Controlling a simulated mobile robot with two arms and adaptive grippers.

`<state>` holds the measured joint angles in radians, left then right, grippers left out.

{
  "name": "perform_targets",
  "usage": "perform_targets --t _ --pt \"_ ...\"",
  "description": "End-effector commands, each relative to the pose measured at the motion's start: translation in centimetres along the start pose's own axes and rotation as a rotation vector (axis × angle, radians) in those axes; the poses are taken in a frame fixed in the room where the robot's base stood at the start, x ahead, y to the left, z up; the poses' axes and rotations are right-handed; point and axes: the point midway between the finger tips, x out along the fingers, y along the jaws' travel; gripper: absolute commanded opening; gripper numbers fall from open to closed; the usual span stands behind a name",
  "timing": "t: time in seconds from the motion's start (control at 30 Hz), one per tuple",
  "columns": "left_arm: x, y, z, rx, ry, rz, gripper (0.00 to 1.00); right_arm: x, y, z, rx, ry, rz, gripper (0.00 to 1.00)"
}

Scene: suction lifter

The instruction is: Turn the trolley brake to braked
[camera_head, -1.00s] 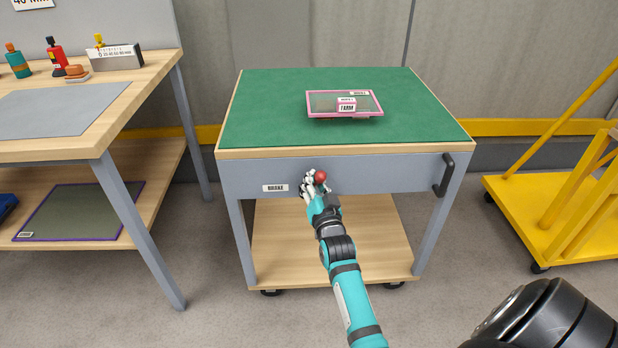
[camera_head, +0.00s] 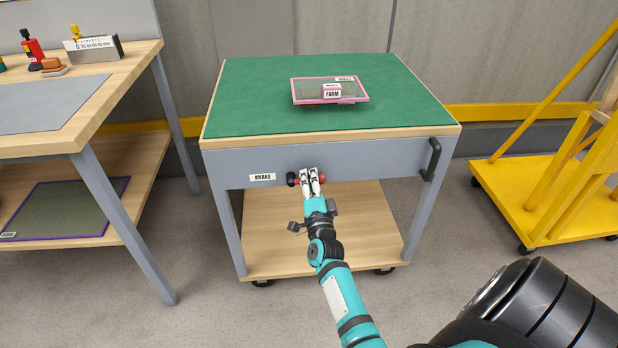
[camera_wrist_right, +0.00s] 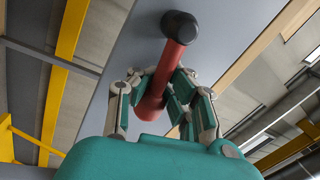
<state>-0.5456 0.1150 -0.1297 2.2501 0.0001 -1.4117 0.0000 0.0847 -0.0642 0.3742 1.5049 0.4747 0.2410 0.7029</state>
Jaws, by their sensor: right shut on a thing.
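The trolley (camera_head: 222,168) has a green top and a grey front panel. A white BRAKE label (camera_head: 263,177) is on that panel. The brake lever has a black pivot end (camera_head: 291,179) just right of the label and a red end (camera_head: 323,181); it lies about level, pointing right. My right gripper (camera_head: 312,176) is shut on the lever and hides its middle. In the right wrist view the fingers (camera_wrist_right: 160,100) close around the red bar of the brake lever (camera_wrist_right: 166,70), below its black end. My left gripper is out of view.
A pink-framed panel (camera_head: 312,101) lies on the trolley top. A black handle (camera_head: 431,160) is at the panel's right. A wooden workbench (camera_head: 120,77) stands left and a yellow cart (camera_head: 500,195) right. Grey floor is open in front.

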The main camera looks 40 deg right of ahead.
Motion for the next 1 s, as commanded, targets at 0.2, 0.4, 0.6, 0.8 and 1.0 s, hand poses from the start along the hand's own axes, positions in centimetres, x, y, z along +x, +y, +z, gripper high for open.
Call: perform_targets --t 0.2,0.4,0.6,0.8,1.0 --pt "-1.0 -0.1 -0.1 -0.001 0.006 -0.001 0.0 -0.6 1.0 0.6 0.087 0.007 0.014 0.0" --pt "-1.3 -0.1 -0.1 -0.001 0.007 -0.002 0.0 -0.7 1.2 0.6 0.113 0.012 0.017 0.0" --pt "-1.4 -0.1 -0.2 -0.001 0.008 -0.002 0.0 -0.7 1.3 0.5 0.116 0.013 0.019 0.0" --pt "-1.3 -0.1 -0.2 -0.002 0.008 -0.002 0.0 -0.7 1.4 0.5 0.116 0.013 0.019 0.16" --pt "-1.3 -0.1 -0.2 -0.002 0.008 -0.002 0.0 -0.6 1.2 0.3 0.11 0.015 0.016 0.42"
